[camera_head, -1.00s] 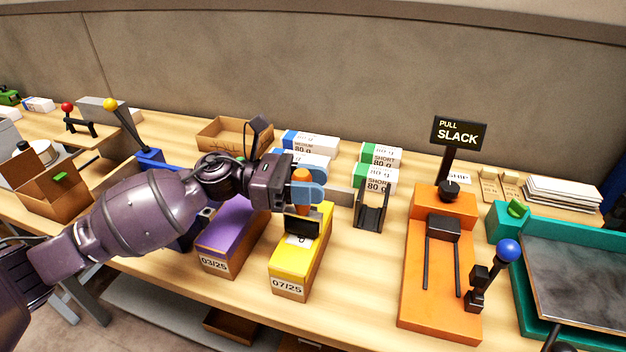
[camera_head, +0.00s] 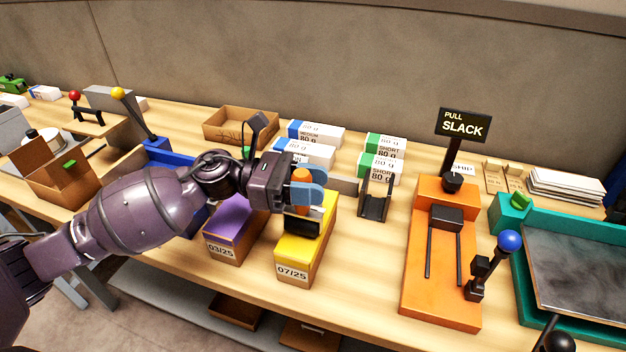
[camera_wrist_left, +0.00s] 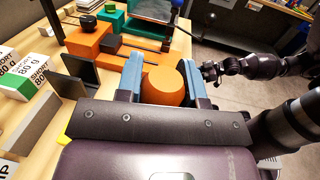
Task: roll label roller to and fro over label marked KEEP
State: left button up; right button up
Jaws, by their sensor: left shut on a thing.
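My left gripper (camera_head: 314,186) is shut on the orange handle (camera_head: 301,176) of the label roller. The handle also shows between the blue fingers in the left wrist view (camera_wrist_left: 167,86). The black roller head (camera_head: 304,224) is over the top of the yellow box (camera_head: 296,249) marked 07/25. It appears to be down on that top, but I cannot tell contact for sure. The label marked KEEP cannot be made out; the roller covers that part of the box. My right gripper seems to show small and dark in the left wrist view (camera_wrist_left: 211,71); its jaws are unclear.
A purple box (camera_head: 231,222) marked 03/25 stands just left of the yellow one. A black stand (camera_head: 375,200) and an orange lever unit (camera_head: 437,290) are to the right. White reams (camera_head: 304,150) and an open carton (camera_head: 236,122) stand behind.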

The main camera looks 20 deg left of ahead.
aim_at(313, 212)
jog(key=shift+w+r, duration=0.15)
jog(key=shift+w, duration=0.2)
pick_arm(q)
jog(key=shift+r, duration=0.5)
jog(key=shift+r+p, duration=0.5)
jog(key=shift+r, duration=0.1)
jog(key=shift+r+p, duration=0.4)
jog(key=shift+r, duration=0.45)
notch_tip(313, 212, up, 2)
jog(key=shift+r+p, duration=0.1)
jog(key=shift+p, duration=0.4)
pick_arm(e)
jog(key=r, duration=0.3)
jog(key=shift+w+r+t, duration=0.3)
jog(key=shift+w+r, duration=0.05)
jog(key=shift+w, duration=0.05)
jog(key=shift+w+a+r, duration=0.1)
jog(key=shift+w, duration=0.05)
